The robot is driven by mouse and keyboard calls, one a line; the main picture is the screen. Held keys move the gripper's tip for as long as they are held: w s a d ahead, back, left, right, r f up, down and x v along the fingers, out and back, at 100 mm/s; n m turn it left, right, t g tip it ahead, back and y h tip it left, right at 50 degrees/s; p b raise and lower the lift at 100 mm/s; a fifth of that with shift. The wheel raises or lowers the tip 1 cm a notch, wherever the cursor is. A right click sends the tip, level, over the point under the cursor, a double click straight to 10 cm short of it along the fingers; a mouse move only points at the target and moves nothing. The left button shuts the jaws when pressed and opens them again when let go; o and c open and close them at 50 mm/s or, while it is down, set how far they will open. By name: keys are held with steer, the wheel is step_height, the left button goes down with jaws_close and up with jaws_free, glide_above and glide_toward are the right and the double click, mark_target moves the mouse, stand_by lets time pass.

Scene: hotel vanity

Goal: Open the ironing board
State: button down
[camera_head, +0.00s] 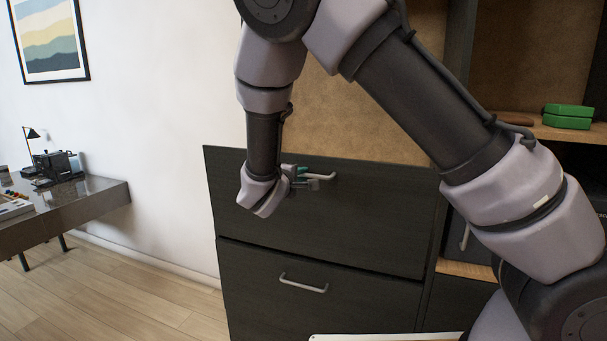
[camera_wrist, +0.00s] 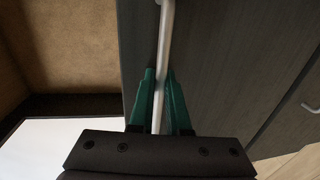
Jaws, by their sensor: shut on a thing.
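No ironing board can be clearly made out. My gripper (camera_head: 304,180) is at the dark upper front panel (camera_head: 375,215) of a cabinet. Its green fingers, also in the wrist view (camera_wrist: 159,78), are shut on the panel's metal bar handle (camera_head: 325,177). The handle (camera_wrist: 167,28) runs between the two fingers in the wrist view. My wrist covers the left part of the handle in the head view.
A lower dark panel (camera_head: 330,310) has its own handle (camera_head: 303,283). Green boxes (camera_head: 568,116) lie on a shelf at right. A desk (camera_head: 75,205) with a lamp (camera_head: 31,134) stands at left. Wooden floor (camera_head: 130,295) is clear between desk and cabinet.

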steer(key=s+a+f+t+h, duration=0.1)
steer(key=s+a+f+t, duration=0.3)
steer(key=s+f, duration=0.6)
steer(key=s+a+f+t+h, duration=0.1)
steer(key=s+a+f+t, duration=0.25)
steer(key=s+f, duration=0.85)
steer(key=f, duration=0.4)
steer(key=s+a+f, duration=0.1)
steer(key=s+f, duration=0.1)
steer(key=f, duration=0.5)
steer(key=shift+s+a, duration=0.2)
steer(key=shift+s, duration=0.1)
steer(key=shift+g, duration=0.25)
steer(key=c, duration=1.2)
jaws_free()
steer(key=shift+o, duration=0.2)
